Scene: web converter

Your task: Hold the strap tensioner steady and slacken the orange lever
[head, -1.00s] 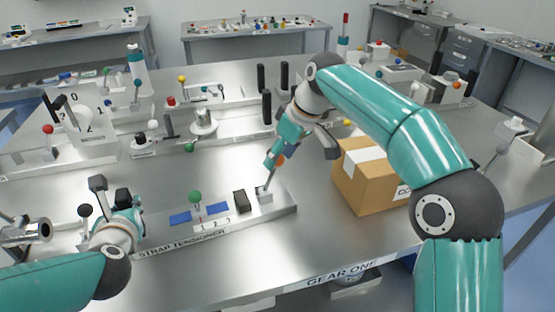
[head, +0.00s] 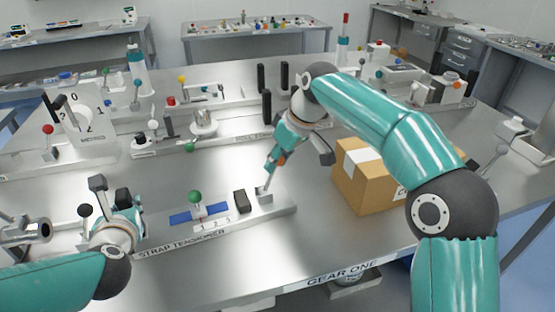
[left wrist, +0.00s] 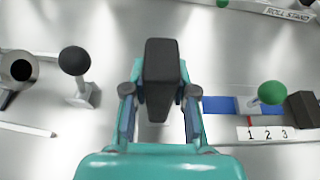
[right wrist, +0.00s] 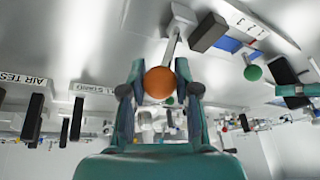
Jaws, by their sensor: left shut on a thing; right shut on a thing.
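The strap tensioner (head: 180,245) is a long pale base with a printed label. A green knob (head: 195,197), blue strips (head: 187,217), a scale marked 1 2 3 and a black block (head: 240,201) sit on it. My left gripper (head: 127,205) is shut on the black grip (left wrist: 160,65) at its left end. The lever (head: 267,180) rises tilted from the right end. My right gripper (head: 279,155) is shut on its orange ball (right wrist: 160,84), partly hidden by the fingers in the head view.
A cardboard box (head: 350,190) stands right of the tensioner, under my right arm. A black-knobbed lever (head: 85,211) stands just left of my left gripper. Other fixtures, including a numbered dial panel (head: 95,140), stand behind. Bare table lies between the rows.

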